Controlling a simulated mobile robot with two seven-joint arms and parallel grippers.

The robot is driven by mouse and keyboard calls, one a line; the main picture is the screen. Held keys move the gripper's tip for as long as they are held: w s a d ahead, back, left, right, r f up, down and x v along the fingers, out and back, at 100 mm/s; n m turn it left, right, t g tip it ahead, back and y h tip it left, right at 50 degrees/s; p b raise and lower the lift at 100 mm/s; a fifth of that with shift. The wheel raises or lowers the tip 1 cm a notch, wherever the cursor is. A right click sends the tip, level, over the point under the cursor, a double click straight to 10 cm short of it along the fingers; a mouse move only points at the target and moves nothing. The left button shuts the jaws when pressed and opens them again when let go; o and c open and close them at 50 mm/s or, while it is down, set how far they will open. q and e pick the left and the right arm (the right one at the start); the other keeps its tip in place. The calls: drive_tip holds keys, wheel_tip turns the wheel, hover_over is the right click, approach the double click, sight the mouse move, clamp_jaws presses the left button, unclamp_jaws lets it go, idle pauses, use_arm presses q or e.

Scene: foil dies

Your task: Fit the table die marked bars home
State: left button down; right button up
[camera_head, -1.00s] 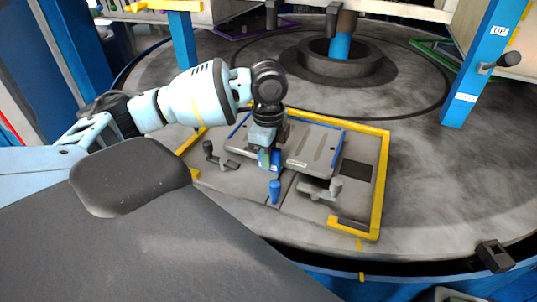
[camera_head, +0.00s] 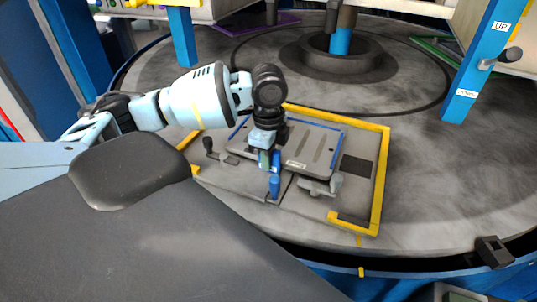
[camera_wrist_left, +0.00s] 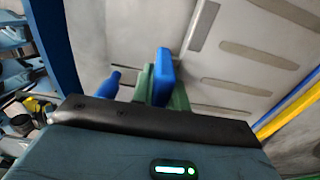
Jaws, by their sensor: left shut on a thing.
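The table die (camera_head: 312,150) is a flat grey plate with long slots and a small white label at its front edge. It lies between blue rails inside a yellow frame on the round table. Its bars mark cannot be read clearly. My left gripper (camera_head: 270,162) is at the die's front edge, pointing down. In the left wrist view its green fingers are shut on a blue block-like grip (camera_wrist_left: 163,75), with the slotted plate (camera_wrist_left: 235,60) beyond. A blue knob (camera_head: 275,186) stands just in front of the gripper; it also shows in the wrist view (camera_wrist_left: 110,84). Whether the die is fully seated cannot be told.
A yellow frame (camera_head: 380,180) borders the die area. A central column (camera_head: 341,42) and blue posts (camera_head: 478,62) rise around the table.

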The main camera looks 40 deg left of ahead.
use_arm(q)
drive_tip(key=shift+f, duration=0.5)
drive_tip(key=c, duration=1.4)
unclamp_jaws()
drive_tip(key=shift+o, duration=0.5)
drive_tip(key=shift+s+f, duration=0.1)
drive_tip(key=shift+f, duration=0.15)
wheel_tip(320, 180, up, 8)
drive_tip(key=shift+r, duration=0.1)
